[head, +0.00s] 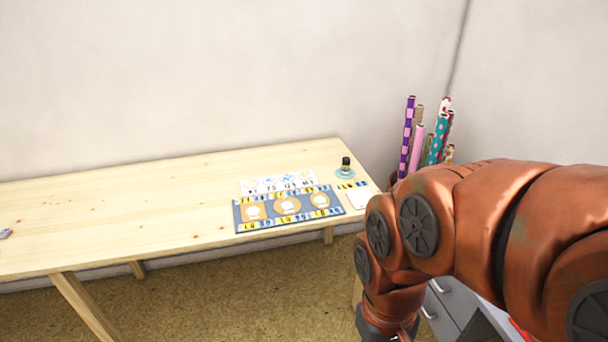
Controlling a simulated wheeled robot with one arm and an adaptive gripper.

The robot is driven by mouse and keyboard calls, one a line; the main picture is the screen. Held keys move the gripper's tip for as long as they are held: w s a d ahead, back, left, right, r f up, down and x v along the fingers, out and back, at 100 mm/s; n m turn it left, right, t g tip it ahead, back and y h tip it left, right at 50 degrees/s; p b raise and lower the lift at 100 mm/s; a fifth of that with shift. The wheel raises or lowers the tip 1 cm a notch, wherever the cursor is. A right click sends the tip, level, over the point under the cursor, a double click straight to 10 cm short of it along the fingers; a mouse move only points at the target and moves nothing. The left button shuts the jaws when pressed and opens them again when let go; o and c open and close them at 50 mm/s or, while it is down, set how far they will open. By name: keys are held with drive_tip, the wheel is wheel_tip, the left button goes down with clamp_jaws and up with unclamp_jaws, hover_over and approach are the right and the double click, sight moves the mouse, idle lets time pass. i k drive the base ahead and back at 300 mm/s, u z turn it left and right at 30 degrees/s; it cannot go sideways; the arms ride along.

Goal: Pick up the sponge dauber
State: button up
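A small upright item with a black top (346,164), which looks like the sponge dauber, stands on a round teal dish (340,175) near the right end of the wooden table. It is too small to make out in detail. My orange arm comes in from the right and bends down in front of the table's right end. Its lower end leaves the picture at the bottom, so my gripper's fingers do not show. The arm is well apart from the dauber.
A blue mat (239,213) with round tan pads lies left of the dauber, with a white patterned sheet (262,188) behind it. A white card (357,201) lies nearby. The table's left part (110,215) is mostly clear. Colourful rolls (417,146) stand beyond the right end.

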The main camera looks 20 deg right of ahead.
sight(346, 161)
drive_tip(key=z, duration=0.5)
drive_tip(key=i, duration=1.1)
drive_tip(key=u, duration=0.5)
drive_tip(key=i, duration=0.7)
drive_tip(key=u, duration=0.6)
